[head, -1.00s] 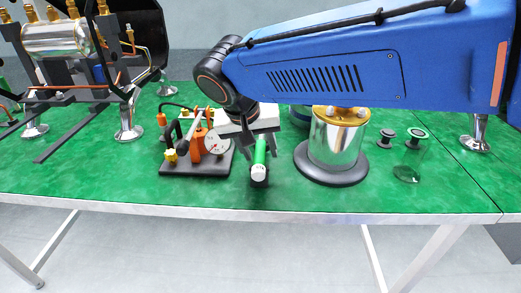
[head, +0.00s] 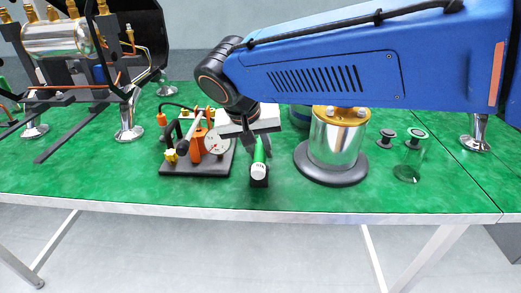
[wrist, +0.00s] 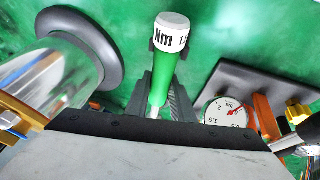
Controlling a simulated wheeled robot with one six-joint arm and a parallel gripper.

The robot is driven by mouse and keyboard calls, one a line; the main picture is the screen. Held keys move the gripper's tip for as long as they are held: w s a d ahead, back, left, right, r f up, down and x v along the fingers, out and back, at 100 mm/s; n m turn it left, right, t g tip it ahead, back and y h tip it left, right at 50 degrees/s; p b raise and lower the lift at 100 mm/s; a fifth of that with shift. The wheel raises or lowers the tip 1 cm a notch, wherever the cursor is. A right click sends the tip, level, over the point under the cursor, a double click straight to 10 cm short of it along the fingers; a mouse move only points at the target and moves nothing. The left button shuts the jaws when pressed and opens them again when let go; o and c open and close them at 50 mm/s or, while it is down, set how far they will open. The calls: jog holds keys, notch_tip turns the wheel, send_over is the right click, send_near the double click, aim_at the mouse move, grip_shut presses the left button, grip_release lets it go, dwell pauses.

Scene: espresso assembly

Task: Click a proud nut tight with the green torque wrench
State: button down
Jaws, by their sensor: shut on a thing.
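The green torque wrench (head: 259,157) has a white end cap marked in Nm and stands near the front of the table, its cap end toward the head camera. In the wrist view the wrench (wrist: 162,80) lies between the dark jaws of my gripper (wrist: 163,105). My gripper (head: 258,143) is shut on the green handle. A dark holder shows behind and under the cap. The steel cylinder (head: 338,143) with a brass top and bolts stands to the right. My arm partly covers its top, and I cannot tell which nut is proud.
A black gauge stand (head: 197,170) with a pressure dial (head: 215,144) and orange parts stands close to the left. A boiler frame (head: 130,110) is at the far left. A clear cup (head: 408,172) and dark tampers are at the right. The front table strip is clear.

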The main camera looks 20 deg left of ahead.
jog(key=shift+r, duration=3.8)
jog(key=c, duration=2.4)
grip_release()
grip_shut()
